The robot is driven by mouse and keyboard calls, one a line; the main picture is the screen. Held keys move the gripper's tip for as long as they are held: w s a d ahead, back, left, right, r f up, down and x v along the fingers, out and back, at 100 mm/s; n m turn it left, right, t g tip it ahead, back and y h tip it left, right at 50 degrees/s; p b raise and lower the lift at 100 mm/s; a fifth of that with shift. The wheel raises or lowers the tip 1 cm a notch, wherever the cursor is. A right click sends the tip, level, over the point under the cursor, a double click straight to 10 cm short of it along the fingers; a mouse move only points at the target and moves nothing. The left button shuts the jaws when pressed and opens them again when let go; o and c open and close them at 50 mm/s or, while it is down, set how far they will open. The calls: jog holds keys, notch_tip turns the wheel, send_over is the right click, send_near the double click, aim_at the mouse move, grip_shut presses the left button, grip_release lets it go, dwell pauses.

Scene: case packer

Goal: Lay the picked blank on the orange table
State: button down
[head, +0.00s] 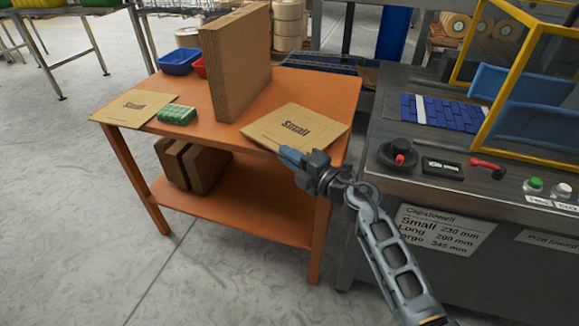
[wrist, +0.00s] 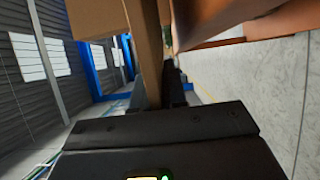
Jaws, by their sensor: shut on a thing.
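A flat brown cardboard blank marked "Small" (head: 300,118) is level at the right end of the orange table (head: 338,88). My gripper (head: 296,156) is at its front edge and is shut on it. In the wrist view the cardboard (wrist: 146,60) runs out from between the jaws, and the orange table shows at upper right (wrist: 225,35). I cannot tell whether the blank rests fully on the tabletop or is slightly above it. A second blank marked "Small" (head: 128,107) lies at the table's left end.
A tall upright cardboard stack (head: 238,65) stands mid-table behind the held blank. Folded cardboard (head: 192,165) sits on the lower shelf. The machine counter (head: 400,185) is close on the right.

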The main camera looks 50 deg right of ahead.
notch_tip(320, 180, down, 2)
jog(key=shift+f+b, duration=0.2)
jog(key=shift+b, duration=0.15)
jog(key=c, duration=1.2)
grip_release()
jog(key=shift+o, duration=0.2)
